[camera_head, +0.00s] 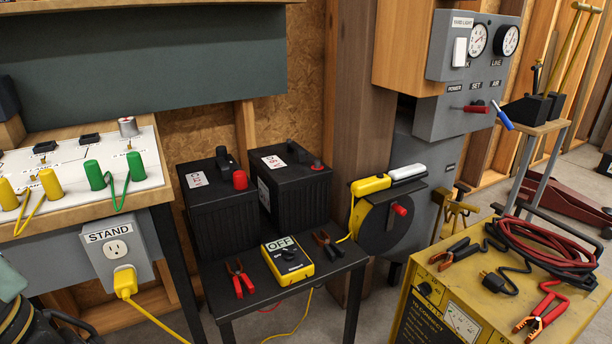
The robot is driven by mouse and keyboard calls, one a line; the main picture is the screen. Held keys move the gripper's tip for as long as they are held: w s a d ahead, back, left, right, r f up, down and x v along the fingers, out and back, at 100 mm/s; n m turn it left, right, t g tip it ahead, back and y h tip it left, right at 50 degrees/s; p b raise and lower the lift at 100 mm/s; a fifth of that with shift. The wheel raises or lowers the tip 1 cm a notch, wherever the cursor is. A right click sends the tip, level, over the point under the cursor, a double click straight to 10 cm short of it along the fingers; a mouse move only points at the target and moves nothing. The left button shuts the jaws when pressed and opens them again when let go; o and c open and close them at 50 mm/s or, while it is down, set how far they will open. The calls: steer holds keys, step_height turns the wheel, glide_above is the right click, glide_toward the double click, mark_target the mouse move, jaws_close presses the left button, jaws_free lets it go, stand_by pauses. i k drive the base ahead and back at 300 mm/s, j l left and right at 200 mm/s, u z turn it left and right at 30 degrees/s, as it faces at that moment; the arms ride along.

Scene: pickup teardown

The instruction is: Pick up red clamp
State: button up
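A red clamp (240,278) lies on the small black table (310,287), near its front left edge. It has red handles and a red wire seems to run from it below the table. A second red clamp (541,308), with copper-coloured jaws, lies on top of the yellow charger (440,285) at the lower right. My gripper is not clearly seen in this view.
Two black batteries (218,208) stand behind the red clamp. A yellow tester marked OFF (287,261) and a black clamp (327,243) lie to its right. A workbench (75,207) stands at left. A yellow cord (150,313) hangs beside the table.

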mark_target(534, 320)
steer(key=i, duration=0.1)
steer(key=z, duration=1.25)
steer(key=i+l+u, duration=0.2)
steer(key=u, duration=0.15)
steer(key=i+l+u, duration=0.15)
steer(key=l+u, duration=0.2)
steer(key=i+l+u, duration=0.1)
steer(key=l+u, duration=0.25)
steer(key=l, duration=0.1)
